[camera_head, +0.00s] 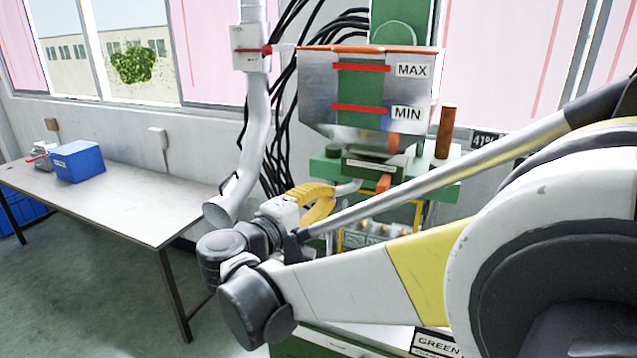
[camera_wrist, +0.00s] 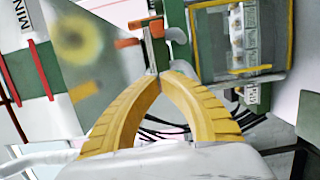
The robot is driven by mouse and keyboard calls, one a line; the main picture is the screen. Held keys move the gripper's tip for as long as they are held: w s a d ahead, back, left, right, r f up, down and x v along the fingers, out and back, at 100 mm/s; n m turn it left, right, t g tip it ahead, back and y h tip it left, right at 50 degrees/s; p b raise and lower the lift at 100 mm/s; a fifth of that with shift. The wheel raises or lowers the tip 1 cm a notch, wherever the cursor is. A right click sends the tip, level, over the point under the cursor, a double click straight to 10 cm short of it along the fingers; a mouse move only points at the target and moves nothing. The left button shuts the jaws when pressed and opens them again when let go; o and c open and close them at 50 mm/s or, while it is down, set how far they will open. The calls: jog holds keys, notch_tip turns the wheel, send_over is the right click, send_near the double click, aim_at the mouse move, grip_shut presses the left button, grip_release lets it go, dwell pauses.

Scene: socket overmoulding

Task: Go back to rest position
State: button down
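My gripper (camera_head: 332,194) is in front of the green moulding machine (camera_head: 330,168), below its hopper. Its two yellow fingers (camera_wrist: 160,76) curve together and their tips meet in the wrist view. I see no separate part held between them. A thin grey bar (camera_wrist: 151,50) and an orange piece (camera_wrist: 146,24) of the machine show just beyond the tips. I cannot tell whether the tips touch them. My arm reaches across the head view from the right and hides the lower part of the machine.
The metal hopper (camera_head: 316,92) with MAX and MIN marks hangs above my gripper. A white pipe (camera_head: 257,125) and black cables (camera_head: 284,110) run beside it. A table (camera_head: 130,195) with a blue box (camera_head: 78,162) stands at left.

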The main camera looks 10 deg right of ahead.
jog(key=s+d+f+m+g+y+b, duration=0.15)
jog(key=s+d+f+g+y, duration=0.3)
jog(key=s+d+f, duration=0.45)
jog(key=s+a+f+m+y, duration=0.2)
jog(key=s+f+m+y, duration=0.1)
jog(key=s, duration=0.4)
jog(key=s+a+f+m+y, duration=0.2)
jog(key=s+f+m+y, duration=0.1)
jog(key=s+f+y, duration=0.2)
jog(key=shift+s+a+f+y+b, duration=0.2)
jog(key=shift+s+a+y+b, duration=0.2)
jog(key=shift+s+y, duration=0.4)
jog(key=shift+s+m, duration=0.15)
jog(key=shift+m, duration=0.1)
